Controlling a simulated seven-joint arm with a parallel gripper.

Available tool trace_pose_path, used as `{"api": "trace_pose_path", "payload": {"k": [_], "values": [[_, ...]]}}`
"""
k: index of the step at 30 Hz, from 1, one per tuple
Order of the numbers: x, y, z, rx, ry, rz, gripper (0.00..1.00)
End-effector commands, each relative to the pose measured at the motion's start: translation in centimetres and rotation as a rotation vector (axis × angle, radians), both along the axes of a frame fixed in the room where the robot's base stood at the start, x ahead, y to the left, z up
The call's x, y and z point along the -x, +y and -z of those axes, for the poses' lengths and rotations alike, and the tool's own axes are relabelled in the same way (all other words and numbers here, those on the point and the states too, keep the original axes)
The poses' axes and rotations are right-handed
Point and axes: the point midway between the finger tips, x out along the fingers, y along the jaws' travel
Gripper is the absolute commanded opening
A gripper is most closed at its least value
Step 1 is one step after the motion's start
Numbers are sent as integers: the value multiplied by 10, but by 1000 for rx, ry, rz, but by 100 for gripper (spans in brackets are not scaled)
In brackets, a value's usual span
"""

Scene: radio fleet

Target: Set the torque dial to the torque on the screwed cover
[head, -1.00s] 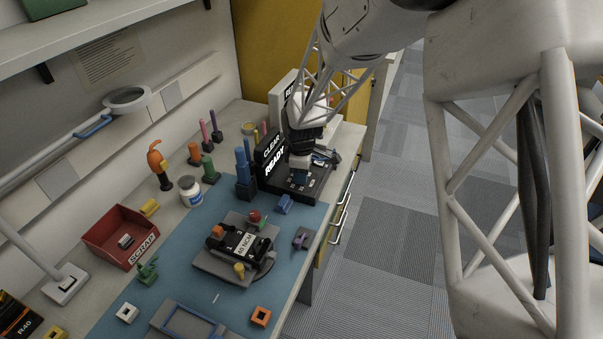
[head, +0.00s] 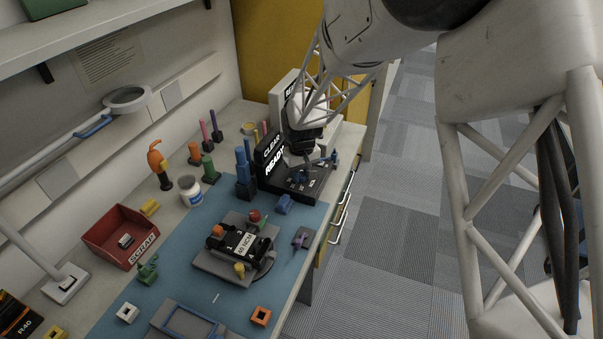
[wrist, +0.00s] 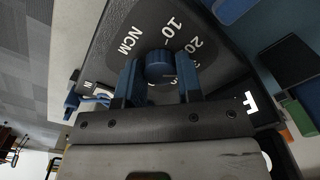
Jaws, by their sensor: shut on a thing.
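The torque dial is a blue round knob (wrist: 160,64) on a dark plate printed NCM, 10 and 20, with further marks hidden behind my fingers. My gripper (wrist: 159,78) has its two blue fingers on either side of the knob, shut on it. I cannot tell which number the knob points to. In the head view my gripper (head: 301,172) is down at the black panel (head: 318,190) beside the CLEAR/READY display. The screwed cover (head: 220,243) is black, on a grey fixture on the blue mat; its white label appears to read 40 NCM, the digits small.
The black display (head: 270,157) stands just left of the gripper, with blue upright pieces (head: 244,180) beside it. A red SCRAP bin (head: 105,240) is at left. The bench's right edge is close.

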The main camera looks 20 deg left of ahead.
Motion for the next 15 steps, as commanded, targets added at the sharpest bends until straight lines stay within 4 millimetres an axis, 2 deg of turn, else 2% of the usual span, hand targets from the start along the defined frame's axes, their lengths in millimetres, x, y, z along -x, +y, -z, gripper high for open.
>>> {"api": "trace_pose_path", "payload": {"k": [15], "values": [[1, 0, 0, 1, 1, 488, 10]]}}
